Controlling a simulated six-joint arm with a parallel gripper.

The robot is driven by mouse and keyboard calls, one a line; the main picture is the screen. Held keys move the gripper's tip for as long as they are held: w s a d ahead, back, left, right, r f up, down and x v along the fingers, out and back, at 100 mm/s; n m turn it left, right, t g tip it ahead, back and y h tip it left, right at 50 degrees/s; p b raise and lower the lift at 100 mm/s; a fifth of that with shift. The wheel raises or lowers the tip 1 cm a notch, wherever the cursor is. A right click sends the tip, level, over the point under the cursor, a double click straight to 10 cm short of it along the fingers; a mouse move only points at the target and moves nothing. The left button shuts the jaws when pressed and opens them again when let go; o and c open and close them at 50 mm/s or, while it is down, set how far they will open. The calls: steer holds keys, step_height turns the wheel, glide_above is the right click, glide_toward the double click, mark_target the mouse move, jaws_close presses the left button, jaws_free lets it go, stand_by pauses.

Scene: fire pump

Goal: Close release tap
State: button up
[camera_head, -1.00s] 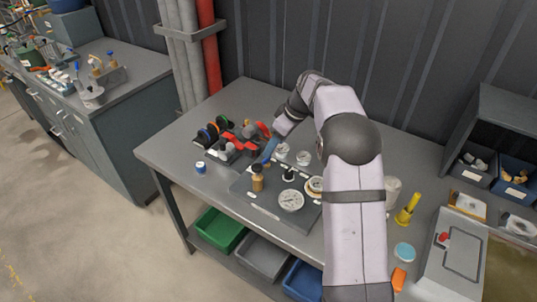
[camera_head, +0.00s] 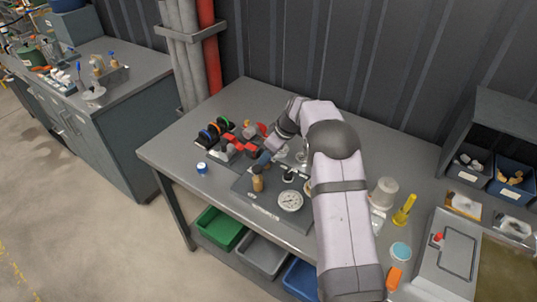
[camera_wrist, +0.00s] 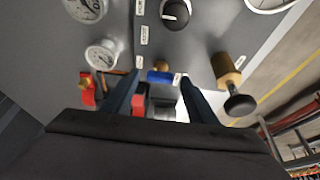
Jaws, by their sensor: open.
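My gripper (camera_head: 263,159) is open over the dark pump panel (camera_head: 248,205), close to the brass cylinder (camera_head: 257,183). In the wrist view its two fingers (camera_wrist: 160,82) stand apart, one on each side of a small blue handle (camera_wrist: 160,77) with a brass part (camera_wrist: 161,67) behind it. The handle looks like the tap, but its label is too small to read. I cannot tell whether the fingers touch it. The brass cylinder with a black knob also shows in the wrist view (camera_wrist: 228,75), just right of the fingers.
A large gauge (camera_head: 290,201) and a black dial (camera_head: 289,175) sit on the panel. Red and black hose fittings (camera_head: 233,140) stand beyond it. A blue-and-white can (camera_head: 202,168) stands at the left. The bench's front left corner (camera_head: 165,160) is clear.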

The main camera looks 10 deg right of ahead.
steer(key=shift+c, duration=0.7)
steer(key=c, duration=0.9)
